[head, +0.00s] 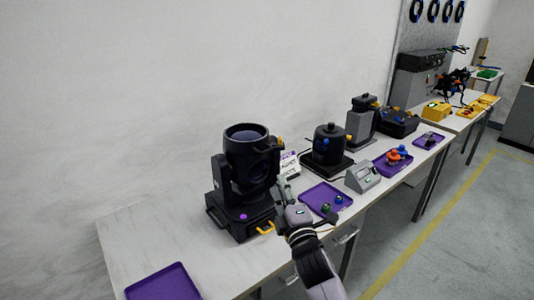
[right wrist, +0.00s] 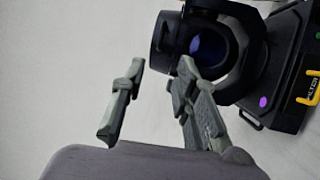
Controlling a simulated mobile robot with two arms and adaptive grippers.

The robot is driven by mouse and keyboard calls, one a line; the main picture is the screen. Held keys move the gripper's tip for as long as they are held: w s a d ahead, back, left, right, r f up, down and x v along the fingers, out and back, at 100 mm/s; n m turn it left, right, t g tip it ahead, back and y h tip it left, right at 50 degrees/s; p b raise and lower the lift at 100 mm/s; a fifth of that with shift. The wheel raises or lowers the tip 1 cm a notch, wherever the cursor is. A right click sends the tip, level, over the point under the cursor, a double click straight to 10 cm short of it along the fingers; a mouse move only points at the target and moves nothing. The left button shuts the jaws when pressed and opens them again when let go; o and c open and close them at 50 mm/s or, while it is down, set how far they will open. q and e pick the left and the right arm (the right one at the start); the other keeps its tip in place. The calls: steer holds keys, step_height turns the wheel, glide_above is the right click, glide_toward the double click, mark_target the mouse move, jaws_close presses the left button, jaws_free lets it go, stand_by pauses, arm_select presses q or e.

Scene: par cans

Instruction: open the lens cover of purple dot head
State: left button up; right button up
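The purple dot head (head: 250,160) is a black moving-head light on the bench, its barrel pointing up between the yoke arms. A purple dot (head: 243,217) marks its base, and the dot also shows in the right wrist view (right wrist: 263,102). The barrel (right wrist: 172,38) shows at the top of that view. I cannot make out the lens cover's state; a small yellow tab (head: 280,140) sticks out on the barrel's right side. My right gripper (right wrist: 160,66) is open, its fingers apart with nothing between them, close beside the head. My left gripper is not in view.
A purple tray (head: 163,284) lies at the bench's near left. Another purple tray (head: 318,193) with small knobs lies right of the head. A grey sloped box (head: 362,177) and a black round fixture (head: 329,146) stand farther right. The wall runs behind.

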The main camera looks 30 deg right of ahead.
steer(key=p, duration=0.3)
glide_toward(251, 141)
steer(key=w+d, duration=0.3)
steer(key=d, duration=0.2)
steer(key=shift+w+f, duration=0.3)
steer(key=shift+f, duration=0.1)
steer(key=shift+d, duration=0.15)
steer(key=shift+c, duration=0.5)
jaws_close()
